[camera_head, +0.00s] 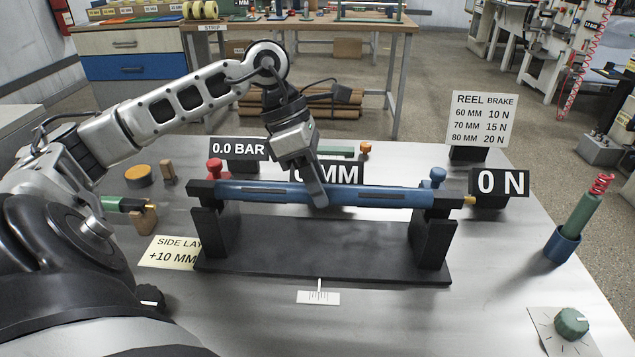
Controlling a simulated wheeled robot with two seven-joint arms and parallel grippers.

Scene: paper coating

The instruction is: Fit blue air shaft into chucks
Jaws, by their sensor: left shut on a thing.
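The blue air shaft (380,195) lies level across the black stand (320,250), with its ends at the left chuck (207,192) and the right chuck (440,197). A red knob (214,168) tops the left chuck and a blue knob (438,177) tops the right one. A brass tip (469,200) shows past the right chuck. My left gripper (318,198) reaches down from above and is shut on the shaft near its middle. I cannot tell whether the shaft ends are fully seated. My right gripper is out of view.
Signs reading 0.0 BAR (238,149), 0 N (499,182) and REEL BRAKE (480,120) stand behind and right. A blue cup (562,245) holds a green tool at right; a green dial (571,322) sits front right. The front table is mostly clear.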

